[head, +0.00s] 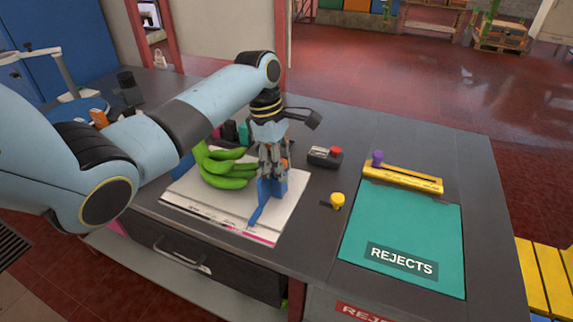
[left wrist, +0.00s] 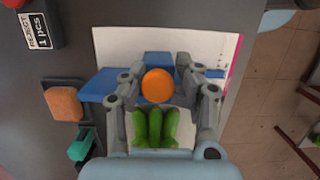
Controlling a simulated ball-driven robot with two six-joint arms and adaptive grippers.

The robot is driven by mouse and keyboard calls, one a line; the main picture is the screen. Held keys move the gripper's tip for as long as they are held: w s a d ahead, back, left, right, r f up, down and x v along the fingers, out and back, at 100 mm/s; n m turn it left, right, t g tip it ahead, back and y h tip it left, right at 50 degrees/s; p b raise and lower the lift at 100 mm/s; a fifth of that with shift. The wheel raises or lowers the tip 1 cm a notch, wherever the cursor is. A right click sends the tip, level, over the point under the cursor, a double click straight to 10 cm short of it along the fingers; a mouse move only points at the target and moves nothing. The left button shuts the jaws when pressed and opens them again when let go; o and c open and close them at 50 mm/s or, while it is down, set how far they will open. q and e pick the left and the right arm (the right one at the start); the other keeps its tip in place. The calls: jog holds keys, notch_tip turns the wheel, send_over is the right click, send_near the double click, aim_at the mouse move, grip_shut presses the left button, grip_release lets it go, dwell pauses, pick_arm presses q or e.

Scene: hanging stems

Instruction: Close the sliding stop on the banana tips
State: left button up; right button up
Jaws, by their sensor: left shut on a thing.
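A hand of green bananas (head: 225,168) lies on a white board (head: 205,208). The blue sliding stop (head: 262,205) stands on the board to the right of the bananas. My left gripper (head: 272,168) points down over the stop. In the left wrist view its fingers (left wrist: 158,82) are shut on the stop's round orange knob (left wrist: 157,86). Blue parts of the stop (left wrist: 98,84) show on either side. The banana tips (left wrist: 157,126) point toward the stop, and the knob and fingers hide whether they touch it. My right gripper is not in view.
A teal mat marked REJECTS (head: 410,225) lies to the right, with a yellow bar (head: 405,179) along its back. A yellow knob (head: 337,200) and a dark box with a red button (head: 325,156) stand between board and mat. The front table edge is near the board.

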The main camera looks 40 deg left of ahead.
pick_arm(q)
jog(key=shift+s+a+r+p, duration=0.15)
jog(key=shift+a+p, duration=0.2)
jog(key=shift+a, duration=0.6)
jog(key=shift+s+a+p, duration=0.1)
jog(key=shift+a+p, duration=0.25)
jog(key=shift+a, duration=0.6)
jog(key=shift+s+a+r+p, duration=0.15)
jog(key=shift+a+p, duration=0.2)
jog(key=shift+a, duration=0.95)
jog(key=o, duration=1)
jog(key=shift+f, duration=0.25)
jog(key=shift+o, duration=0.2)
jog(key=shift+s, duration=0.1)
jog(key=shift+s+d, duration=0.1)
